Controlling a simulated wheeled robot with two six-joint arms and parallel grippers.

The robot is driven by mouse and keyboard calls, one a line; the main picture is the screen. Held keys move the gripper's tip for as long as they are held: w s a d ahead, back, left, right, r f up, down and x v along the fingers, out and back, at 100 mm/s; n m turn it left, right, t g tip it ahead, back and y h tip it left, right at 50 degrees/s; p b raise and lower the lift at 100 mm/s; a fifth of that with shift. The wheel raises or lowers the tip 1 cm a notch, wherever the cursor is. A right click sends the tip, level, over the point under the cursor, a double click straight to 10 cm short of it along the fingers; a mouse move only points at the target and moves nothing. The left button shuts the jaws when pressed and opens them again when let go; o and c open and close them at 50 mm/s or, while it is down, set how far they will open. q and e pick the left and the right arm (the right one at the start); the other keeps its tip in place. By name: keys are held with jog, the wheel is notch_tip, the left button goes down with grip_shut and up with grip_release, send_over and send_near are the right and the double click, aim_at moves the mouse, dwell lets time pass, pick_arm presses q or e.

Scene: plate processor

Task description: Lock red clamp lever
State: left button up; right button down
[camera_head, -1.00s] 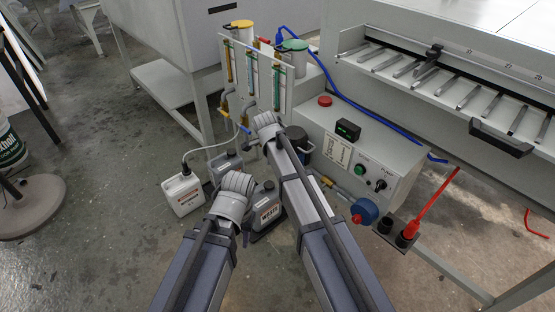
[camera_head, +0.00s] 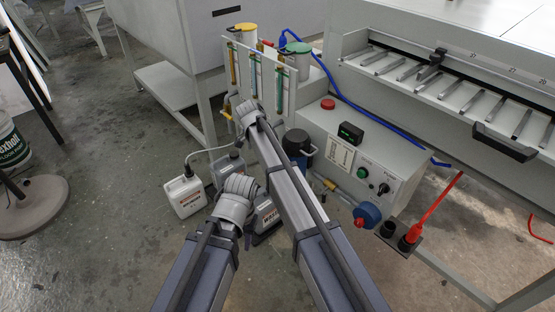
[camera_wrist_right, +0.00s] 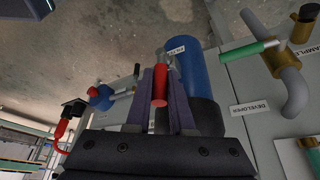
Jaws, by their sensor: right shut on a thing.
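In the right wrist view, the red lever (camera_wrist_right: 160,88) stands between the two fingers of my right gripper (camera_wrist_right: 161,82), which is shut on it. The lever lies in front of a blue cylinder (camera_wrist_right: 187,75) with a white label. The lever's mounting is hidden by the gripper. In the head view, a dark blue-edged cylinder (camera_head: 299,146) shows beside my right arm, and the lever and the right fingertips are hidden behind that arm. My left arm ends low over the jugs, its gripper hidden.
A grey control box (camera_head: 350,165) stands right of my right arm. A blue round cap (camera_head: 367,214) and a red hose (camera_head: 434,208) are near its front. A white jug (camera_head: 184,195) and a grey waste jug (camera_head: 264,214) stand on the floor. Tubes and a valve (camera_wrist_right: 288,75) lie right of the gripper.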

jog(key=c, duration=0.8)
grip_release()
jog(key=p+v, duration=0.7)
jog(key=shift+a+r, duration=0.25)
jog(key=shift+r, duration=0.1)
